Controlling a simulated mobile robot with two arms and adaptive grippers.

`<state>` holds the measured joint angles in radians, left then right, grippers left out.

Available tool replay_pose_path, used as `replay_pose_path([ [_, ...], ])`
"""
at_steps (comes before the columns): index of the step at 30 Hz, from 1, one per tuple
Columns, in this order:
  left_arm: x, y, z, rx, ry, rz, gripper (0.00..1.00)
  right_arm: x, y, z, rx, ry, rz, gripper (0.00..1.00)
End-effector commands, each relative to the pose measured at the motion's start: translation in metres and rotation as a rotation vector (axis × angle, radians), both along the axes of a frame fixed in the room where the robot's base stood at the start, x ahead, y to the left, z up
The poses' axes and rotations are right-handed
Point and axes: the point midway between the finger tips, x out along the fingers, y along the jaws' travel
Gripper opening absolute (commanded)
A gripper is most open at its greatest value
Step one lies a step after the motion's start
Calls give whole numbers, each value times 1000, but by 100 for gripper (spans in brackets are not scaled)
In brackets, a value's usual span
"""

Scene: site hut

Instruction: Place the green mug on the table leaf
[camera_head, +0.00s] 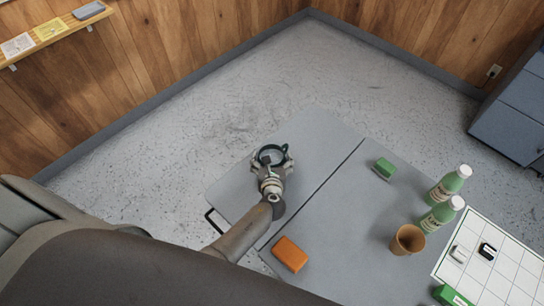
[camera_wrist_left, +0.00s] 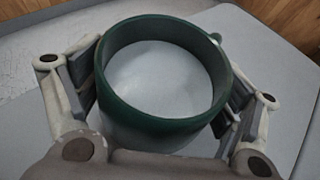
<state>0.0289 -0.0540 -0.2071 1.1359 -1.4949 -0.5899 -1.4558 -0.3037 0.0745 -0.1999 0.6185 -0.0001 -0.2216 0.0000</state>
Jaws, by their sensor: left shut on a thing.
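The green mug (camera_head: 262,149) is dark green with a round open rim. In the head view it is at my left gripper (camera_head: 270,164), over the table leaf (camera_head: 318,133), the grey panel left of the dark seam. In the left wrist view the mug (camera_wrist_left: 110,105) sits between the two fingers of my left gripper (camera_wrist_left: 165,95), which is shut on it. The mug looks upright. I cannot tell whether its base touches the leaf (camera_wrist_left: 265,60). My right gripper is not in view.
Right of the seam, the table holds an orange block (camera_head: 290,254), a green-topped sponge (camera_head: 384,168), a brown cup (camera_head: 407,240), two green bottles (camera_head: 446,187) and a white gridded tray (camera_head: 508,278). The leaf around the mug is otherwise clear. A wall shelf (camera_head: 55,38) is at upper left.

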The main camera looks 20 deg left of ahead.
Motion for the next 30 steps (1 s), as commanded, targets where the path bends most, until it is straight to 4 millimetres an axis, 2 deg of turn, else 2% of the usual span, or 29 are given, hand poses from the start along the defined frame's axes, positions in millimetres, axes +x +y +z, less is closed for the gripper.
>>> replay_pose_path([
  [13, 2, 0, -4, 2, -5, 0, 55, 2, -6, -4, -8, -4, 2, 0],
  [14, 0, 0, -5, 0, -1, 0, 92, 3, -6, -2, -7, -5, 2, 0],
  [16, 0, 0, -4, 0, -1, 0, 100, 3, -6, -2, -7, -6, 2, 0],
  [30, -2, -1, -1, 0, 0, 0, 100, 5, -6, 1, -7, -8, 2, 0],
])
